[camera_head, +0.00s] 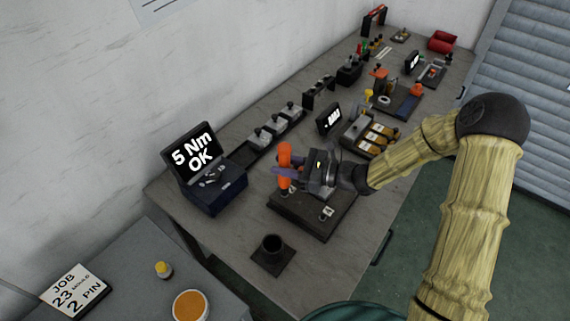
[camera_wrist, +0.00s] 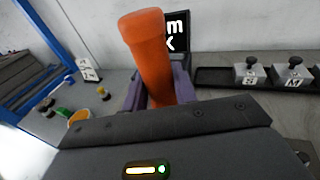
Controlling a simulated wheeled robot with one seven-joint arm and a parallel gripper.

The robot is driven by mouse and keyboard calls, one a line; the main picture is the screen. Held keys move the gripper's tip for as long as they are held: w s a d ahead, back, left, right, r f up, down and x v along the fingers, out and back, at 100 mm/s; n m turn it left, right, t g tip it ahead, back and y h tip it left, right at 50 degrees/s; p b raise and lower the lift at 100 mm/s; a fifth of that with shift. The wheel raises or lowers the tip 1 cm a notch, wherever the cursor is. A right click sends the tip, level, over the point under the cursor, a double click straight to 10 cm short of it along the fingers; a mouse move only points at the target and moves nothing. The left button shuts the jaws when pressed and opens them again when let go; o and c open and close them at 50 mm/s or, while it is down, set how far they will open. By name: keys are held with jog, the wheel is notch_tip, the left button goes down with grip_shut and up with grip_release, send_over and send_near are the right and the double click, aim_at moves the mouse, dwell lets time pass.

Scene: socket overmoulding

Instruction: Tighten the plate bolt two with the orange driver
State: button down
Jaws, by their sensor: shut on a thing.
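The orange driver (camera_head: 285,156) stands upright in my gripper (camera_head: 284,172), whose purple fingers are shut on its handle. In the wrist view the orange handle (camera_wrist: 155,58) rises between the purple fingers of my gripper (camera_wrist: 160,92). The driver is over the left back part of the dark plate fixture (camera_head: 298,222). Its lower end is too small to tell whether it touches a bolt. A small labelled bolt spot (camera_head: 327,212) shows at the plate's right side. Bolt two cannot be told apart for sure. A screen (camera_head: 193,150) behind reads "5 Nm OK"; part of it shows in the wrist view (camera_wrist: 177,32).
A black cup on a square base (camera_head: 272,245) stands at the front of the bench. Behind the plate are a tray of grey blocks (camera_head: 262,138) and a small display (camera_head: 329,119). A job card (camera_head: 76,290) and an orange-filled dish (camera_head: 190,305) lie on the side table.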

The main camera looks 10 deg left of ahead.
aim_at(285, 157)
jog(key=shift+d+f+b, duration=0.1)
jog(key=shift+f+b, duration=0.55)
jog(key=shift+f, duration=0.5)
dwell(2.1)
jog(key=shift+r+p, duration=2.05)
jog(key=shift+r, duration=0.65)
